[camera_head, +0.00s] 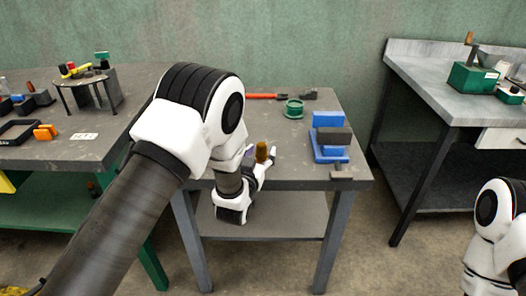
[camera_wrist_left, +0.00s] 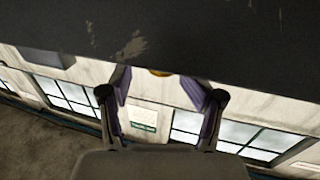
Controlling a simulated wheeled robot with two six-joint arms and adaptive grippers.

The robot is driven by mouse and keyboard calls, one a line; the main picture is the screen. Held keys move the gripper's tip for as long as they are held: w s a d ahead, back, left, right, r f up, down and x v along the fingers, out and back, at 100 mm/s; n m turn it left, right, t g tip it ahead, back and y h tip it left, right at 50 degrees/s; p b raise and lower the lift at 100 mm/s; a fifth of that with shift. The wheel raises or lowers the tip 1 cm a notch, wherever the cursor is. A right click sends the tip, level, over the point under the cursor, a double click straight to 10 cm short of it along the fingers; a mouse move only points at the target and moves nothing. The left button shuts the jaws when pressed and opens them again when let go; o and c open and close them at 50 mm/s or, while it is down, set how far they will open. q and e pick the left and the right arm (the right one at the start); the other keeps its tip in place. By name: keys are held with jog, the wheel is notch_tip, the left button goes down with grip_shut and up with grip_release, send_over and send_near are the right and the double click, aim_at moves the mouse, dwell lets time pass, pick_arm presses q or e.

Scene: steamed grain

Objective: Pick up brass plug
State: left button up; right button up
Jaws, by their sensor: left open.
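The brass plug (camera_head: 262,152) is a small brownish-gold piece near the front edge of the middle table, close to my left gripper's fingers. In the left wrist view only a thin gold sliver of the plug (camera_wrist_left: 160,73) shows at the edge of the dark tabletop, between the fingers. My left gripper (camera_head: 261,161) is open at the table's front edge, partly hidden by my own arm. Its two purple-padded fingers stand wide apart in the left wrist view (camera_wrist_left: 164,90), with nothing clamped. Whether a finger touches the plug cannot be told. My right gripper is out of view.
On the middle table (camera_head: 305,181), a blue block fixture (camera_head: 329,158) stands right of the gripper. A green ring (camera_head: 293,107) and a red-handled tool (camera_head: 262,97) lie behind. A small grey block (camera_head: 342,171) sits at the front right. Side benches flank the table.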

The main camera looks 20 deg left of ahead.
aim_at(260, 150)
pick_arm(q)
jog(key=w, duration=0.3)
jog(key=shift+a+f, duration=0.1)
jog(key=shift+f, duration=0.05)
jog(key=shift+s, duration=0.15)
jog(key=shift+c, duration=1.4)
grip_shut()
